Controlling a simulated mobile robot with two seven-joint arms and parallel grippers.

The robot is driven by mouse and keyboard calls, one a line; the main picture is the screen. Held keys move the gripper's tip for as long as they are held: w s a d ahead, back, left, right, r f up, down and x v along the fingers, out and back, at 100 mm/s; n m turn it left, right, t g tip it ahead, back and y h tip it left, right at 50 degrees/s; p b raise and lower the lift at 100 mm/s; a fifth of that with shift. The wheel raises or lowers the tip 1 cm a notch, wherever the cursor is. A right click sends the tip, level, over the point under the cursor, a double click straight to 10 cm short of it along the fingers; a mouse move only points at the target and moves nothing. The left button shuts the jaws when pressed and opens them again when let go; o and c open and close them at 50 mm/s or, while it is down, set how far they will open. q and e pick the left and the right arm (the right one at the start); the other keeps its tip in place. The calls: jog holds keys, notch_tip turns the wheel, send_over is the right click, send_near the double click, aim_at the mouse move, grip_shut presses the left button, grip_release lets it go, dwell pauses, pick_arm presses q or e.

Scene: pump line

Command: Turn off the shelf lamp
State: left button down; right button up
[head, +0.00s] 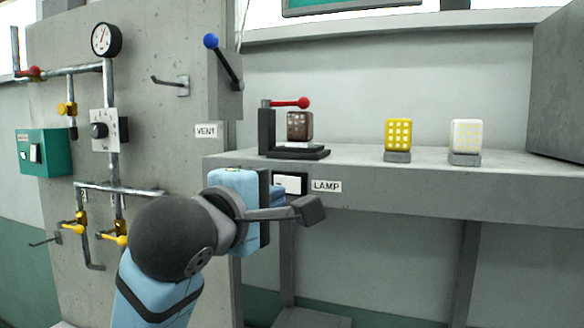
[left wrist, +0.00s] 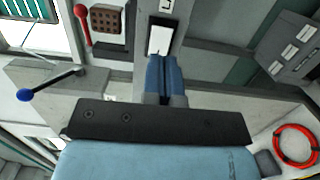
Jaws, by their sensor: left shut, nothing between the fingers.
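The lamp switch (head: 290,183) is a white rocker on the shelf's front edge, left of the LAMP label (head: 326,185). It also shows in the left wrist view (left wrist: 160,39), just beyond my fingertips. My left gripper (head: 279,194) is shut and empty, its blue fingers close together and pointing at the switch's lower part. They also show in the left wrist view (left wrist: 164,60). I cannot tell whether they touch it. On the shelf stand a dark brown block (head: 293,126), a yellow one (head: 398,134) and a white one (head: 466,134); which is the lamp is unclear. My right gripper is not seen.
A clamp-like stand with a red-knobbed lever (head: 290,102) stands on the shelf (head: 430,168) above the switch. A blue-knobbed lever (head: 228,65) and a VENT label (head: 206,131) are to the left. Pipes, a gauge (head: 106,39) and a green switch box (head: 44,153) fill the left panel.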

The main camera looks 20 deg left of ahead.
aim_at(300, 185)
pick_arm(q)
jog(key=w, duration=0.3)
jog(key=w+d+p, duration=0.1)
jog(key=w, duration=0.1)
jog(key=shift+w, duration=0.1)
jog(key=shift+w+d+f+p, duration=0.1)
jog(key=shift+w+p, duration=0.2)
jog(key=shift+w, duration=0.45)
jog(key=shift+w, duration=0.1)
